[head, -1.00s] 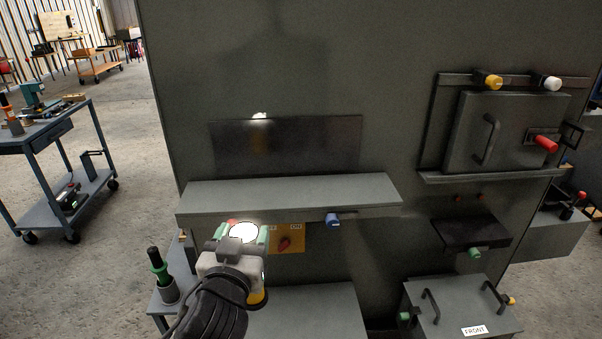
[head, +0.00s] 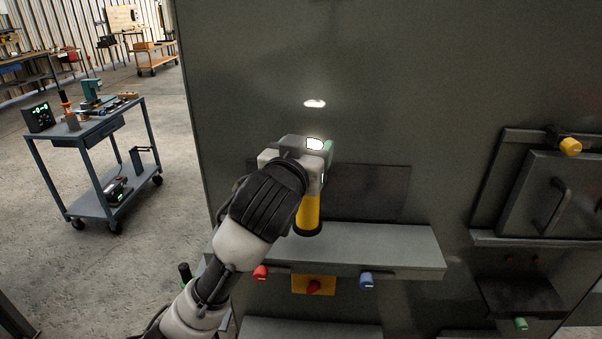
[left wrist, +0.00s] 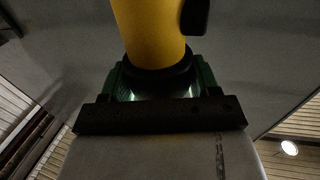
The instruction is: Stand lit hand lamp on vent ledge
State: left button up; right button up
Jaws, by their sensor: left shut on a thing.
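My left gripper (head: 316,160) is shut on the hand lamp (head: 307,214), which has a yellow body and a black lower end. The lamp is near upright, its glowing white lens facing up between the fingers. Its yellow body also fills the top of the left wrist view (left wrist: 150,28), where the gripper's dark and green finger parts (left wrist: 160,100) close around it. The vent ledge (head: 390,246) is the grey shelf on the enclosure wall. The lamp's lower end overlaps the ledge's left part in the head view; I cannot tell whether they touch. My right gripper is not in view.
A dark panel (head: 372,190) lies behind the ledge, and a bright light spot (head: 315,104) shows on the wall above. Red (head: 260,272) and blue (head: 367,281) knobs sit under the ledge's front edge. The ledge's right part is bare. A tool cart (head: 88,137) stands left.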

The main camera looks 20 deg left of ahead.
pick_arm(q)
jog(key=w+a+f+p, duration=0.1)
jog(key=w+a+f, duration=0.2)
jog(key=f, duration=0.3)
jog(key=shift+w+f+p, duration=0.15)
jog(key=shift+f+p, duration=0.2)
jog(key=shift+p, duration=0.05)
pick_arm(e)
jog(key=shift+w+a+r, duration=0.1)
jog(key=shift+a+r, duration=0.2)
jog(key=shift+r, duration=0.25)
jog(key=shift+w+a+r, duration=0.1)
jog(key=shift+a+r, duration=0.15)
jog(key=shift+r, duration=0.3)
pick_arm(q)
jog(key=shift+f, duration=0.15)
jog(key=o, duration=1.2)
jog(key=shift+c, duration=0.2)
jog(key=o, duration=0.3)
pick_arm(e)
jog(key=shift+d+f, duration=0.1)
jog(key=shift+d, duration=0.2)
